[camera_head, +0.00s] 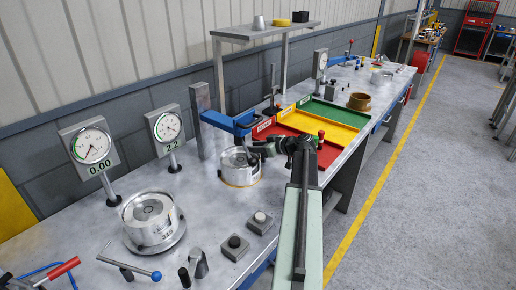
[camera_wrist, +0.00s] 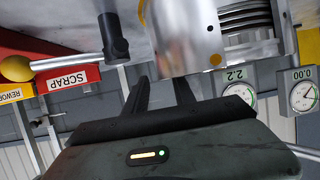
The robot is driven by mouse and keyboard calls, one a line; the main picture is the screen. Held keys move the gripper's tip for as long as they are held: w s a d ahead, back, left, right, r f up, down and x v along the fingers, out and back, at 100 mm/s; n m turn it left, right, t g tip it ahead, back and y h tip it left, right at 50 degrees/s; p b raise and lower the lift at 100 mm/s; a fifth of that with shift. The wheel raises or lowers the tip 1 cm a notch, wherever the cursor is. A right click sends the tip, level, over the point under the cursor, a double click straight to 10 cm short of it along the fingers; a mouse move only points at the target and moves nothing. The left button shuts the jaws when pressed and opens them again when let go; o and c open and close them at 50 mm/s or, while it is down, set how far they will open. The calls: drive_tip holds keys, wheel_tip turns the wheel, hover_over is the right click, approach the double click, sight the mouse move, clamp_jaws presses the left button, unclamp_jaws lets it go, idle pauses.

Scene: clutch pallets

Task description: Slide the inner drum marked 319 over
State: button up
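A silver drum (camera_head: 240,168) with a tan lower rim sits on the bench beneath a blue bracket arm. I cannot read 319 on either. My gripper (camera_head: 266,148) is at the right side of the first drum. In the wrist view, which is upside down, my gripper (camera_wrist: 161,86) has its dark fingers apart, with a shiny metal cylinder wall (camera_wrist: 185,38) just past the tips. I cannot tell whether they touch it.
The blue bracket (camera_head: 228,122) overhangs the drum. Red (camera_head: 327,155), yellow (camera_head: 345,133) and green (camera_head: 335,112) trays lie behind. Two dials (camera_head: 93,143) (camera_head: 168,126) read 0.00 and 2.2. Push buttons (camera_head: 235,246) sit in front.

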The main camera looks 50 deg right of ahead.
clamp_jaws()
idle(1.4)
